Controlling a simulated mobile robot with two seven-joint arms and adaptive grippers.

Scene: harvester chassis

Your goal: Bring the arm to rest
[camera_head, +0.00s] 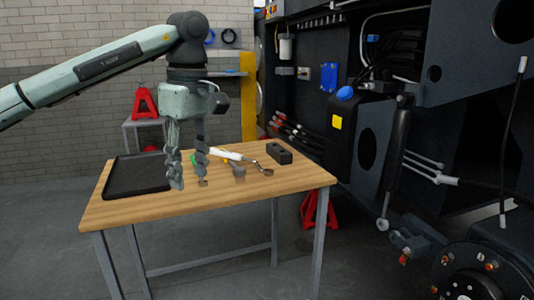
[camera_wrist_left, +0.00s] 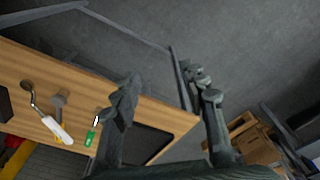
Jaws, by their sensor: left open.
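My left arm reaches in from the left in the head view. Its gripper (camera_head: 188,184) points down over the wooden table, between the black tray and the tools, with its two fingers apart and nothing between them. In the left wrist view the same gripper (camera_wrist_left: 163,82) is open and empty, with table and floor behind it. Whether the fingertips touch the tabletop cannot be told. My right gripper is not in view.
The wooden table (camera_head: 240,192) holds a black tray (camera_head: 137,177), a white-handled tool (camera_head: 228,154) and a black block (camera_head: 279,153). A green item (camera_wrist_left: 90,138) lies near the tools. The dark harvester chassis (camera_head: 368,150) stands at right.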

